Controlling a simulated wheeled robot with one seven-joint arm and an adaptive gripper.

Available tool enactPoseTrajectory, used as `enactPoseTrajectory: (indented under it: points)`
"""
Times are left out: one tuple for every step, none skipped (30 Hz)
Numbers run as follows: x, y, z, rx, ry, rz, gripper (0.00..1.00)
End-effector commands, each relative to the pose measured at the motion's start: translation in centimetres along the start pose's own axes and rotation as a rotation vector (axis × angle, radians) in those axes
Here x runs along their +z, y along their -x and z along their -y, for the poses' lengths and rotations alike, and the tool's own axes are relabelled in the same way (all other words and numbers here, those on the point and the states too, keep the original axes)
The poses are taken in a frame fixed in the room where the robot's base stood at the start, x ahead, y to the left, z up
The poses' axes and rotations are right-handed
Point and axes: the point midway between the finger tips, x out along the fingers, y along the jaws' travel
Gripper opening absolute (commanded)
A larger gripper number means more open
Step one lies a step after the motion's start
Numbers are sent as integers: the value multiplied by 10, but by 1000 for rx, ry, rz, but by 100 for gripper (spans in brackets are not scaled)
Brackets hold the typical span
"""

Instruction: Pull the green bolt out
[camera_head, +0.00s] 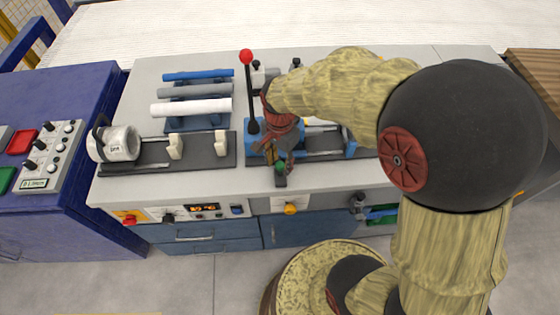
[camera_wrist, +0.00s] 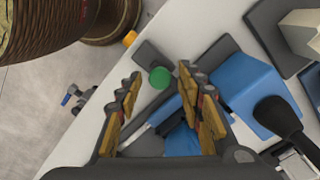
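The green bolt (camera_wrist: 160,77) shows its round head between my fingertips in the wrist view, with a visible gap on each side. In the head view its green end (camera_head: 280,168) sits at the front of the blue clamp unit (camera_head: 258,133), just below my gripper. My gripper (camera_wrist: 160,72) is open and empty. In the head view my gripper (camera_head: 278,156) points down over the front of the clamp unit. How far the fingertips are above the bolt head cannot be told. The bolt's shaft is hidden.
A lever with a red knob (camera_head: 246,57) stands upright left of my gripper. Pipes in blue, grey and white (camera_head: 191,107) lie on a rack at the left. A white cylindrical unit (camera_head: 115,144) and a control box (camera_head: 48,155) are farther left. The bench's front edge is close.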

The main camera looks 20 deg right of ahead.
Motion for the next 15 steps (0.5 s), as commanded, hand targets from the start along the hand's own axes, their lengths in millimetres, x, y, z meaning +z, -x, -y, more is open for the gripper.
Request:
enactPoseTrajectory:
  points:
    - [0,0,0,0,0,0,33]
    - [0,0,0,0,0,0,31]
    - [0,0,0,0,0,0,29]
    - [0,0,0,0,0,0,27]
    - [0,0,0,0,0,0,26]
    - [0,0,0,0,0,0,23]
    - [0,0,0,0,0,0,22]
    - [0,0,0,0,0,0,20]
    - [0,0,0,0,0,0,18]
    - [0,0,0,0,0,0,16]
    - [0,0,0,0,0,0,14]
    - [0,0,0,0,0,0,12]
    - [0,0,0,0,0,0,10]
    - [0,0,0,0,0,0,9]
    - [0,0,0,0,0,0,6]
